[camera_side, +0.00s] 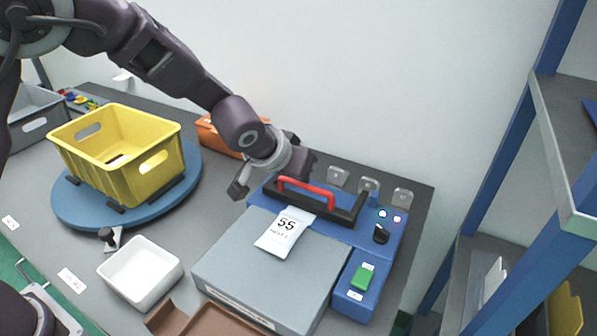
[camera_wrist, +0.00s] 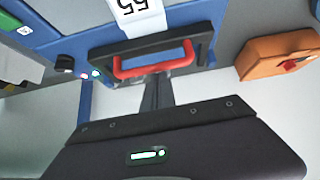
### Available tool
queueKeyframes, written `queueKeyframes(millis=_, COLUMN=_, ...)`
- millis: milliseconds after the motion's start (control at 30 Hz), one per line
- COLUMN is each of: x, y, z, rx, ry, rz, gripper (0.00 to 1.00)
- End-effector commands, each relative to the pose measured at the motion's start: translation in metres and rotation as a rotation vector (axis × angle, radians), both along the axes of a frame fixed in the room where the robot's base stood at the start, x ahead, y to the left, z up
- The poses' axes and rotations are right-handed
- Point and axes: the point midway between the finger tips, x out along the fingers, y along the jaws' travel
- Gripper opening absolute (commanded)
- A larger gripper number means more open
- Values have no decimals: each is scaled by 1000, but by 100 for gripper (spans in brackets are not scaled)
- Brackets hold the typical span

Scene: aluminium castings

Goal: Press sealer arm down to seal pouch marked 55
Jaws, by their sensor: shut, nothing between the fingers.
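The blue sealer (camera_side: 385,258) stands at the right of the table. Its black arm (camera_side: 340,212) carries a red handle (camera_side: 308,190), also seen in the wrist view (camera_wrist: 155,68). The white pouch marked 55 (camera_side: 283,238) lies on the grey platform, its far end reaching the black arm; part of it shows in the wrist view (camera_wrist: 138,16). My gripper (camera_wrist: 156,84) is shut and empty, its fingertips close to the red handle. I cannot tell whether they touch it.
A grey platform (camera_side: 245,273) fronts the sealer, with a green button (camera_side: 363,277) and black knob (camera_side: 381,234) beside it. A yellow crate (camera_side: 150,185) sits on a blue turntable (camera_side: 75,208) at left. An orange bin (camera_wrist: 262,66) stands behind; a white tray (camera_side: 165,290) is in front.

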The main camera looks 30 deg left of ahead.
Motion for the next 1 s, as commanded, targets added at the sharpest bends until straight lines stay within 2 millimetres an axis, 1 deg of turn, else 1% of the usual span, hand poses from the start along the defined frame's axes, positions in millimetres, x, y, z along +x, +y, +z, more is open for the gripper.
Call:
queueKeyframes(millis=33, x=-22, y=-2, z=-27, rx=26, ry=79, rz=-8, gripper=0)
queueKeyframes(millis=433, x=-21, y=-2, z=-26, rx=27, ry=77, rz=-8, gripper=0)
queueKeyframes(millis=567, x=-15, y=-2, z=-10, rx=20, ry=60, rz=-8, gripper=0)
queueKeyframes(millis=767, x=3, y=-1, z=39, rx=-2, ry=4, rz=-3, gripper=0)
queueKeyframes(millis=900, x=-32, y=-2, z=34, rx=2, ry=5, rz=-7, gripper=0)
queueKeyframes(millis=1000, x=-55, y=-1, z=30, rx=1, ry=4, rz=-6, gripper=0)
